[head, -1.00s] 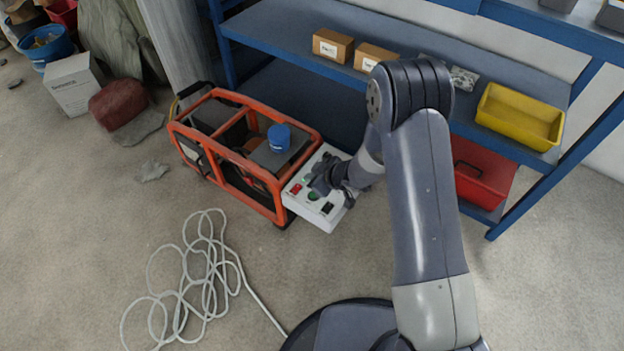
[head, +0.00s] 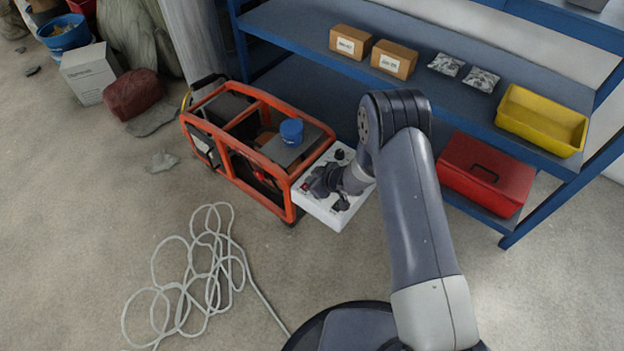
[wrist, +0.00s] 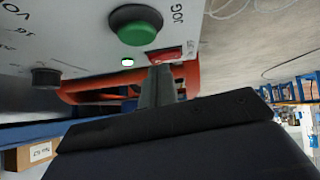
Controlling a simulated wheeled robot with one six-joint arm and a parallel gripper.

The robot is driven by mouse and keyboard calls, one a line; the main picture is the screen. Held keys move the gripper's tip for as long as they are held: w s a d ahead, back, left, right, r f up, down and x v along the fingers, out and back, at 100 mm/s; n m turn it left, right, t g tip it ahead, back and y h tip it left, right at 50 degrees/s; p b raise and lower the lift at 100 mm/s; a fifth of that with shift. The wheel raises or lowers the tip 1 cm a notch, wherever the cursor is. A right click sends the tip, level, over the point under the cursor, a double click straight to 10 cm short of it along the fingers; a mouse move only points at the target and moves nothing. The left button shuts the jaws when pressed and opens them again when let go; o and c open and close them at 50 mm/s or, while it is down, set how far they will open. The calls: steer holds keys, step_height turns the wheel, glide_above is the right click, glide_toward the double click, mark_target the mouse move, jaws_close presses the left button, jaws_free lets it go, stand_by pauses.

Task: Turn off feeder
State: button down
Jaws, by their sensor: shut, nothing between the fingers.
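The feeder is an orange-framed machine (head: 237,122) on the floor, with a white control panel (head: 340,219) on its right end.
A blue cup-like object (head: 291,132) sits on the machine. A blue shelf (head: 290,32) with boxes, a yellow bin (head: 542,122) and a red toolbox (head: 487,176) stands behind. A pale coiled cable (head: 190,275) lies on the floor in front.

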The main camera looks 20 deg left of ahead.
steer(key=shift+f, duration=0.1)
steer(key=shift+f, duration=0.15)
steer(key=shift+s, duration=0.1)
steer(key=shift+s+a+b, duration=0.3)
steer(key=shift+s+b, duration=0.1)
steer(key=shift+s, duration=0.25)
steer(key=shift+r, duration=0.2)
